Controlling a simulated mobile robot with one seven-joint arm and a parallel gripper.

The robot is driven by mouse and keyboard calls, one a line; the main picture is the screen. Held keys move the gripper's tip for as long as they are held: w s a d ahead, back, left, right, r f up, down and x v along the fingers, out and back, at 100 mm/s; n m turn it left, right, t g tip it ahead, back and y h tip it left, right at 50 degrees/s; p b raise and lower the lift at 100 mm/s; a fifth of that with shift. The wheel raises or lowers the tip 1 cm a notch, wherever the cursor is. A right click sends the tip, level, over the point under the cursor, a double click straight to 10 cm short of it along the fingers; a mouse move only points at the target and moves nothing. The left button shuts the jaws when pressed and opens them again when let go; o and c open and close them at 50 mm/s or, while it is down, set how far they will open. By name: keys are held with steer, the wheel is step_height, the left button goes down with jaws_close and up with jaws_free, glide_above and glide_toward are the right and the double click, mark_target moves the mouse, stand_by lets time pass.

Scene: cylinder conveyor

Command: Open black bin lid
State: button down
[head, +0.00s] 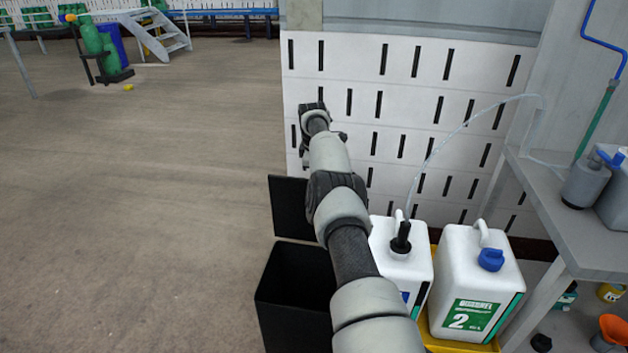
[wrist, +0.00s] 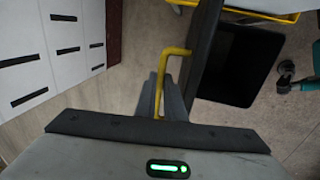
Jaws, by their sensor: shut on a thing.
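The black bin (head: 290,315) stands on the floor in the head view, left of my arm, with its dark mouth exposed. Its black lid (head: 292,207) stands raised at the far side of the bin. In the wrist view the lid (wrist: 203,50) is seen nearly edge-on, beside the open bin (wrist: 240,66). A yellow handle (wrist: 176,51) sticks out from the lid. My gripper (wrist: 165,98) is shut on this handle. In the head view my arm hides the fingers and the handle.
Two white canisters (head: 465,285) stand right of the bin, in a yellow tray (head: 452,344). A grey bench (head: 590,245) is at the right. A slotted white wall panel (head: 400,75) stands behind. The floor (head: 140,200) at the left is clear.

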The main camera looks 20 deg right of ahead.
steer(key=shift+s+d+f, duration=0.3)
steer(key=shift+d+f, duration=0.05)
steer(key=c, duration=1.8)
jaws_free()
steer(key=shift+c, duration=0.2)
steer(key=shift+w+a+r, duration=0.15)
steer(key=shift+w+r, duration=0.05)
steer(key=shift+r+b, duration=0.1)
steer(key=shift+b, duration=0.35)
steer(key=shift+a+r+b, duration=0.1)
steer(key=shift+r+b, duration=0.15)
steer(key=shift+b, duration=0.4)
step_height(320, 180, up, 16)
steer(key=s+a+b, duration=0.1)
steer(key=s, duration=0.1)
steer(key=shift+s+a+r, duration=0.15)
steer(key=shift+s+a, duration=0.2)
steer(key=shift+s, duration=0.05)
